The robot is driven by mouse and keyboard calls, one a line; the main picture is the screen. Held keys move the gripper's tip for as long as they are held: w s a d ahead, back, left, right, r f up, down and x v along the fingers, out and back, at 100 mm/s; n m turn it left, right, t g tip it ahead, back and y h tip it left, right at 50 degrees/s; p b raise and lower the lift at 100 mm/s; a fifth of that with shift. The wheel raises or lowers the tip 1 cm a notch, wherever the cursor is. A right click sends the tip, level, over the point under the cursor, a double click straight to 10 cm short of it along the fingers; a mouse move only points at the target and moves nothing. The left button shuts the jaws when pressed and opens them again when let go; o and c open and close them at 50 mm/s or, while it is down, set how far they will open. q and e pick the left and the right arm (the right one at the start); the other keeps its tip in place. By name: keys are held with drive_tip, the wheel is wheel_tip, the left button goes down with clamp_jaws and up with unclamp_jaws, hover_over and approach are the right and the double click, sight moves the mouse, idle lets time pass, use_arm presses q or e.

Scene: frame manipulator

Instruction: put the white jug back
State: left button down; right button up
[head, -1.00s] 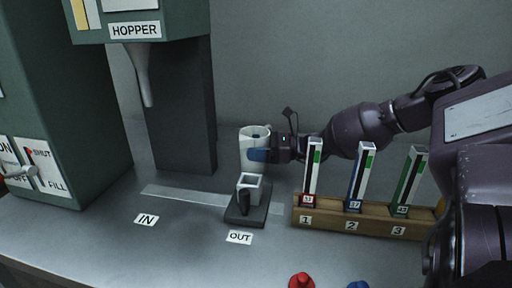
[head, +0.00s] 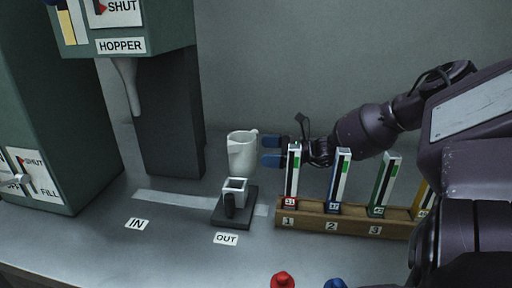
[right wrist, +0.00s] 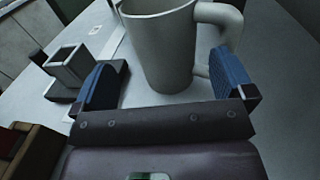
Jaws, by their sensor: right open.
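The white jug (head: 242,154) stands upright on the grey bench, behind the small dark stand (head: 232,218) by the OUT label. Its handle points right in the head view. My right gripper (head: 271,151) is open, just right of the jug, with its blue fingertips pointing at it. In the right wrist view the jug (right wrist: 160,45) is in front of the open fingers (right wrist: 168,85), with its handle at the right. My left gripper is not in view.
The green machine's hopper (head: 122,45) and spout are at the left. A wooden rack (head: 345,218) with numbered coloured holders stands below my right arm. Red (head: 283,281) and blue (head: 334,284) knobs show at the front edge.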

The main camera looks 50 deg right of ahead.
drive_tip(key=shift+p+v, duration=0.35)
drive_tip(key=shift+v, duration=1.8)
